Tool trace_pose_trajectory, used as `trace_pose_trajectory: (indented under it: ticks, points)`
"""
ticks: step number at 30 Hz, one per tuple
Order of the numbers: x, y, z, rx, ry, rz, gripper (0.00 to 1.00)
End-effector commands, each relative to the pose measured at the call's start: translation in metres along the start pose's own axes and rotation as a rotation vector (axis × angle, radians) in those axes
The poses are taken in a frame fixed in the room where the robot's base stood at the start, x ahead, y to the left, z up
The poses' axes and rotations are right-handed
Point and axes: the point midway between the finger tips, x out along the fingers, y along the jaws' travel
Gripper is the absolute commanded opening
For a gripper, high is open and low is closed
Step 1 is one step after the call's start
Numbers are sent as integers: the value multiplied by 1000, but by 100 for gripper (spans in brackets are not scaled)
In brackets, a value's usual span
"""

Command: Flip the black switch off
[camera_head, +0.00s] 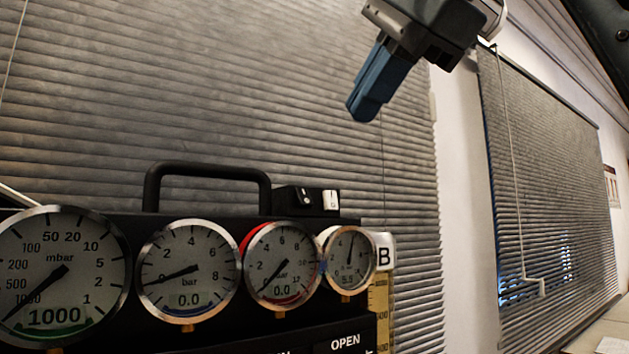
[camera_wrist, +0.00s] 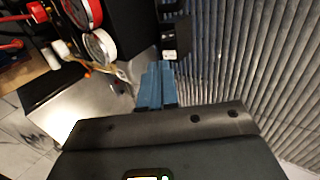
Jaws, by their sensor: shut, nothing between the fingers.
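The black switch (camera_head: 306,196) sits on a small dark box on top of the gauge rig, right of the carry handle. A white switch (camera_head: 331,200) is just right of it. My gripper (camera_head: 362,113) is shut and empty, in the air above and right of the switches, its blue fingers pointing down and left. In the wrist view my gripper (camera_wrist: 157,68) shows its blue fingers closed, with the switch box (camera_wrist: 168,32) just beyond their tips. The white switch also shows there (camera_wrist: 169,54). The black switch's exact position is too small to tell in the wrist view.
The black carry handle (camera_head: 208,172) rises left of the switches. Several round gauges line the rig's front, including a large one (camera_head: 62,268) at left. Grey blinds (camera_head: 200,80) hang behind. The air between my gripper and the switches looks clear.

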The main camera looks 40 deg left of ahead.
Motion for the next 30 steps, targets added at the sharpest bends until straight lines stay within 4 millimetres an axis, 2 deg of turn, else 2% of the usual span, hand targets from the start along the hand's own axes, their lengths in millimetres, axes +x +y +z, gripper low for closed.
trace_pose_trajectory:
  ticks: [4,8,21,24,30]
  points:
    - [9,0,0,1,0,2,0]
    - [28,0,0,2,-1,3,0]
    - [111,-1,0,1,-1,3,0]
    - [124,-1,0,1,0,2,0]
    - [138,0,0,-1,0,0,0]
